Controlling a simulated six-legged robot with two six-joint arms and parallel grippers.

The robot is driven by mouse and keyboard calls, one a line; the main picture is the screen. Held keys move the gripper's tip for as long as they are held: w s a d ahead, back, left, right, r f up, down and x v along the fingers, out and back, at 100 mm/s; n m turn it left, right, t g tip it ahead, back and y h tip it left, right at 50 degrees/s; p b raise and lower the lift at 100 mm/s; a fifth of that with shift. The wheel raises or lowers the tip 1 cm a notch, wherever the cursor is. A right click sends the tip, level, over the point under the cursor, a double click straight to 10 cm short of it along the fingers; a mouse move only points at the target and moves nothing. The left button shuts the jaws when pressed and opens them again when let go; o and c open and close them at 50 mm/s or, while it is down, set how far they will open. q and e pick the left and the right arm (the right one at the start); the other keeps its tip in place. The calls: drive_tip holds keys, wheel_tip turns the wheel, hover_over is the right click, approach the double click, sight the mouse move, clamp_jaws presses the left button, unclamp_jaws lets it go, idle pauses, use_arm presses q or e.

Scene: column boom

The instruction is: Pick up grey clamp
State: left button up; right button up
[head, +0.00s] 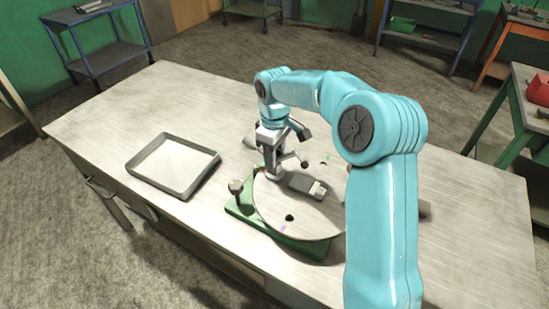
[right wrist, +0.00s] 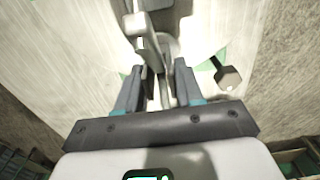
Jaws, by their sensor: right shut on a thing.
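A grey clamp (head: 274,173) is at the left rim of a round pale disc (head: 300,221) on a green base (head: 246,212). My right gripper (head: 272,149) comes down on the clamp from above and is shut on it. In the right wrist view the two fingers (right wrist: 160,82) stand on either side of the grey clamp (right wrist: 149,46). Whether the clamp touches the disc is hard to tell. My left gripper is not in view.
A dark block with a pale end (head: 307,186) lies on the disc. A knob (head: 235,186) stands at the base's left corner. An empty grey tray (head: 194,187) lies left on the workbench (head: 110,119). The bench's far left is clear.

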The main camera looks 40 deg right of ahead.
wheel_tip(320, 180, up, 20)
drive_tip(key=p, duration=0.3)
drive_tip(key=shift+f, duration=0.15)
idle(0.4)
